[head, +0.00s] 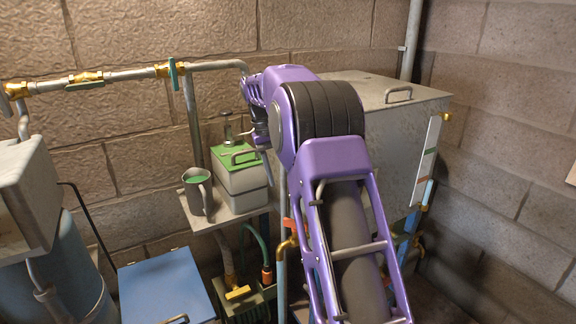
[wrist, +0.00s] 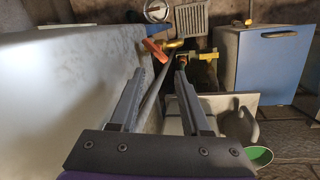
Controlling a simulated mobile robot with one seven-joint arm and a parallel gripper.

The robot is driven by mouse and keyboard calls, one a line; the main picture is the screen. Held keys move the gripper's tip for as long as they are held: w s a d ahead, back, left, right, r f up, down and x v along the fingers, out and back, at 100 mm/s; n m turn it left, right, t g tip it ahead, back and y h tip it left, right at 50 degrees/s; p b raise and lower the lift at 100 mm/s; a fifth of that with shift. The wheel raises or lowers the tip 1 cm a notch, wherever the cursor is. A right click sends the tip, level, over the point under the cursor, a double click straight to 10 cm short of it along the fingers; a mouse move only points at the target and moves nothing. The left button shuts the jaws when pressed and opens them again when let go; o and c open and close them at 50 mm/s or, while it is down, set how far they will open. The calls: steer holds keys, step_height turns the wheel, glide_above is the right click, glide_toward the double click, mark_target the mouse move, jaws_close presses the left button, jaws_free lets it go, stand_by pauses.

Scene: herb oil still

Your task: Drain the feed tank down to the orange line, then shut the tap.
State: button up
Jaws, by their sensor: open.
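The feed tank (head: 385,125) is the big grey lidded box at right in the head view; its pale wall (wrist: 60,85) fills the left of the wrist view. A white gauge strip (head: 432,140) on its right carries a green mark and an orange line (head: 422,179). Blue in the gauge tops out near the orange line; exact level is too small to tell. The tap's orange lever (head: 290,228) sits above a brass spout, with a pale blue column below, apparently running liquid. My gripper (wrist: 160,76) is open and empty, short of the orange lever (wrist: 154,48), not touching it.
A shelf (head: 228,215) left of the tank holds a grey mug (head: 197,190) of green liquid and a green-topped box (head: 240,182). A blue-lidded box (head: 165,290) stands low in front. Pipes with brass valves (head: 85,78) run along the back wall.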

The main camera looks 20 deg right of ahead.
steer(key=m, duration=0.6)
steer(key=d+r+m+y, duration=0.1)
steer(key=m, duration=0.5)
steer(key=d+m+y, duration=0.1)
steer(key=m, duration=0.5)
steer(key=shift+w+d+r+t+p, duration=0.1)
steer(key=shift+d+r+t+p, duration=0.1)
steer(key=shift+r+t+p, duration=0.15)
steer(key=shift+m, duration=0.3)
